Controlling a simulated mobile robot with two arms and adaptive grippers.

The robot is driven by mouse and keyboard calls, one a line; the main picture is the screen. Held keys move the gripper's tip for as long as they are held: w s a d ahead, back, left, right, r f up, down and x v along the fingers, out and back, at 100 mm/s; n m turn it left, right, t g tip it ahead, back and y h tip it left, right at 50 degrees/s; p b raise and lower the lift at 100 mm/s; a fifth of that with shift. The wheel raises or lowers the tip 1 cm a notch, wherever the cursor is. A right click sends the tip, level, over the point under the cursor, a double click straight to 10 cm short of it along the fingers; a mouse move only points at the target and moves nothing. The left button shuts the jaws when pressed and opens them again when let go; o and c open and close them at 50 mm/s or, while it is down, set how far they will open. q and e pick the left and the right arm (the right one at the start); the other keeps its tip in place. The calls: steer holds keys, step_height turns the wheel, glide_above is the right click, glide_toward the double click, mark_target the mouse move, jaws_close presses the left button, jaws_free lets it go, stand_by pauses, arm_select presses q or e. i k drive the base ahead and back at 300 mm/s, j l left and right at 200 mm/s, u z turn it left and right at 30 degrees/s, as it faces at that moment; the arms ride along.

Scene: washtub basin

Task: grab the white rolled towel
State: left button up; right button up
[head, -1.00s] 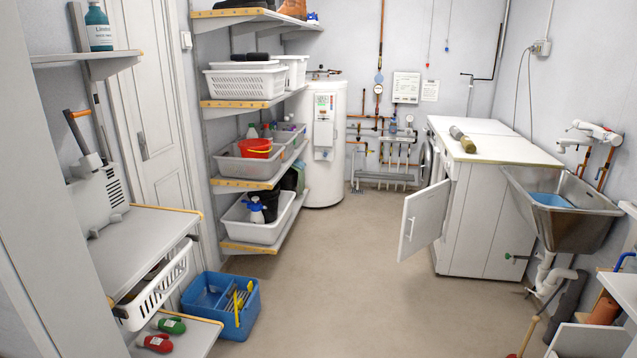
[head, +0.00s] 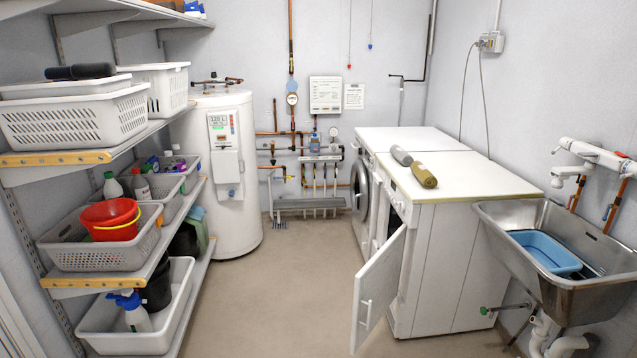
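A whitish-grey rolled towel (head: 401,155) lies on the white worktop (head: 462,186) above the washing machines, in the right half of the head view. An olive-brown rolled towel (head: 424,175) lies close beside it, nearer to me. I cannot tell whether the two rolls touch. Both rolls are in plain sight and nothing covers them. Neither of my grippers shows in the head view.
A white cabinet door (head: 378,288) stands open into the floor space before the worktop. A steel sink (head: 560,262) with a blue basin (head: 545,252) is at right. Shelves with baskets (head: 75,120) line the left. A white boiler (head: 222,170) stands behind. The middle floor (head: 290,290) is clear.

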mark_target(403, 157)
steer(key=i+z, duration=0.15)
steer(key=i, duration=0.35)
steer(key=i+j+z, duration=0.1)
steer(key=i, duration=0.45)
steer(key=i+j+z, duration=0.15)
steer(key=i, duration=0.35)
steer(key=i+j+z, duration=0.1)
steer(key=i+j, duration=0.15)
steer(key=i, duration=0.25)
